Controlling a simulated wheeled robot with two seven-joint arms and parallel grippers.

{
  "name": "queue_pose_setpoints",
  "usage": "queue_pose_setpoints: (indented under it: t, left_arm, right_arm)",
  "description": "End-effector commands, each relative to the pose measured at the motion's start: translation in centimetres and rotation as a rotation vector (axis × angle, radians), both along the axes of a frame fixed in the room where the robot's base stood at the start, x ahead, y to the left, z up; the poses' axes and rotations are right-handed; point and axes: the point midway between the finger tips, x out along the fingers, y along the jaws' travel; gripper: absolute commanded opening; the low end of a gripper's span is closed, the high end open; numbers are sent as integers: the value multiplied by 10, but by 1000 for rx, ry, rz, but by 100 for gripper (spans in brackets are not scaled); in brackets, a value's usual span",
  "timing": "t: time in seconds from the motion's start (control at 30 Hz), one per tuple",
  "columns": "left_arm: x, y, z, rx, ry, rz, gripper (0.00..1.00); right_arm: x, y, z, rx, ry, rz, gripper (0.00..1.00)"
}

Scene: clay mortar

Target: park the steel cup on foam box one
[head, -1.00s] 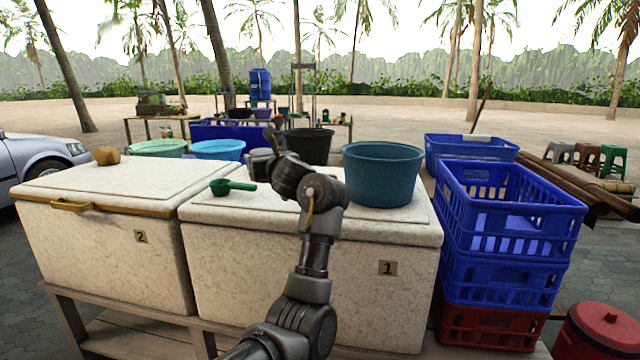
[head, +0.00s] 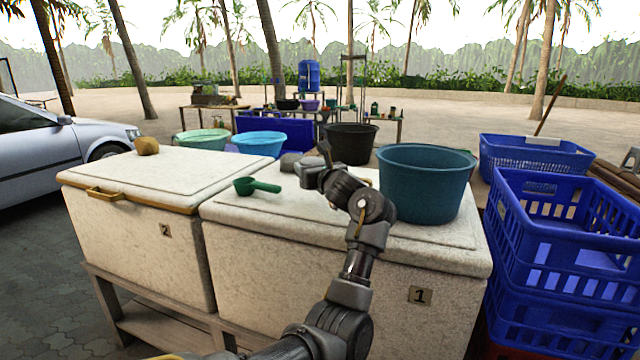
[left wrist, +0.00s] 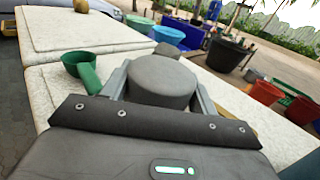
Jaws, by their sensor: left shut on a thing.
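Foam box one (head: 340,285) is a speckled white chest with a "1" label and a flat lid. My left gripper (head: 308,172) is over its lid, between a green scoop and a teal tub. In the left wrist view the gripper (left wrist: 162,88) is shut on a grey round cylinder, the steel cup (left wrist: 160,76), with a finger on each side. In the head view the cup is hard to make out behind the gripper. I cannot tell whether its base touches the lid. My right gripper is in neither view.
The green scoop (head: 245,186) lies left of the gripper, and a grey stone-like lump (head: 290,161) sits behind it. The large teal tub (head: 425,185) stands on the lid's right. Foam box two (head: 140,235) is at left, bearing a brown lump (head: 147,145). Blue crates (head: 560,265) stack at right.

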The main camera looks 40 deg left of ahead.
Motion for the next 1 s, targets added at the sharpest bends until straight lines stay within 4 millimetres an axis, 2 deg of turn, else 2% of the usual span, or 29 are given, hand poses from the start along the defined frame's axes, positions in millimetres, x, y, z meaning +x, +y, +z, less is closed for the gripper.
queue_pose_setpoints:
  t: [0.27, 0.5, 0.83, 1.0]
  left_arm:
    - [0, 0, -14, 1, 0, 1, 36]
    - [0, 0, -43, 2, 0, 0, 36]
    - [0, 0, -47, 1, -3, 0, 36]
    - [0, 0, -48, 1, -3, 0, 36]
  right_arm:
    - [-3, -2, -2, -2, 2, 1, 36]
    - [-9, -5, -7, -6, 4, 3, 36]
    - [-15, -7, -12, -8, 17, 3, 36]
    - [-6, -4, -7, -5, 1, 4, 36]
